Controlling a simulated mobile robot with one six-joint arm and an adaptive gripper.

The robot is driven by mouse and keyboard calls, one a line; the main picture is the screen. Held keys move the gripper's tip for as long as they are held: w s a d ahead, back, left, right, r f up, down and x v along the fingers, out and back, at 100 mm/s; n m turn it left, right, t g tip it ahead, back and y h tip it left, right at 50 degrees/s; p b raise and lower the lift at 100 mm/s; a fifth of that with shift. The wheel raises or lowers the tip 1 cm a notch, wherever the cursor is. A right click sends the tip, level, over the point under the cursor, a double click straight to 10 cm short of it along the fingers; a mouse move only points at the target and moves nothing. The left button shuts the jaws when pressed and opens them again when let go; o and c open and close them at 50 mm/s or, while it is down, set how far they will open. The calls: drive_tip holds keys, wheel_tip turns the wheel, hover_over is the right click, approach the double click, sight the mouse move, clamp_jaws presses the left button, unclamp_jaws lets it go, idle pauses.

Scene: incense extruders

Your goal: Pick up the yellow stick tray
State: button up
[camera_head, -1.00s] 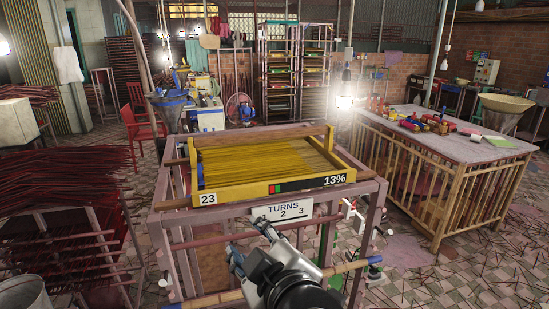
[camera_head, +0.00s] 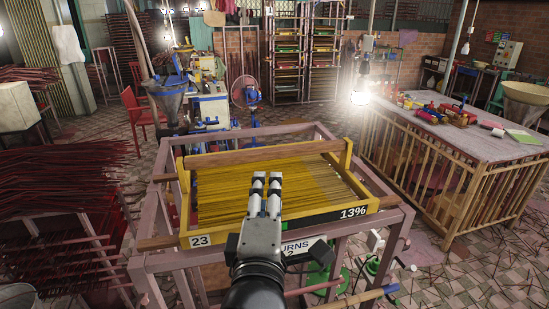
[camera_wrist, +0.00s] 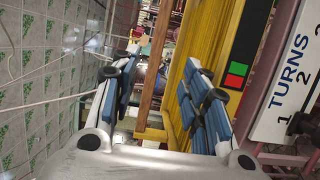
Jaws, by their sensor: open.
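The yellow stick tray (camera_head: 365,203) rests on a pinkish wooden frame stand (camera_head: 400,217). It is full of yellow sticks and carries the labels "23" and "13%" on its front. My gripper (camera_head: 266,180) reaches in from the front, its fingers overlapping the tray's front edge and sticks in the head view. In the wrist view, the gripper (camera_wrist: 160,95) is open, with its two blue-and-white fingers apart. The yellow tray (camera_wrist: 228,40) lies by the right finger there. Whether the fingers touch it I cannot tell.
A sign reading "TURNS" (camera_head: 300,247) hangs on the stand below the tray, partly hidden by my gripper. A table with a slatted base (camera_head: 425,160) stands to the right. Dark red stick bundles (camera_head: 60,160) fill the left. Tiled floor shows between them.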

sight(269, 156)
drive_tip(key=w+p, duration=0.1)
drive_tip(key=w, duration=0.2)
drive_tip(key=shift+w+d+r, duration=0.1)
drive_tip(key=shift+r, duration=0.05)
drive_tip(key=w+p, duration=0.1)
drive_tip(key=p, duration=0.4)
drive_tip(key=shift+w+r, duration=0.15)
drive_tip(key=shift+w, duration=0.05)
drive_tip(key=p, duration=0.2)
drive_tip(key=shift+w+p, duration=0.3)
drive_tip(key=shift+w, duration=0.05)
drive_tip(key=shift+w+p, duration=0.3)
drive_tip(key=shift+p, duration=0.05)
drive_tip(key=w, duration=0.2)
drive_tip(key=w+b, duration=0.1)
drive_tip(key=w, duration=0.1)
drive_tip(key=shift+f, duration=0.35)
drive_tip(key=shift+w+a+r, duration=0.1)
drive_tip(key=shift+w+a, duration=0.05)
drive_tip(key=shift+w, duration=1.25)
drive_tip(key=shift+w+a, duration=0.1)
drive_tip(key=shift+w, duration=1.3)
drive_tip(key=shift+c, duration=0.4)
clamp_jaws()
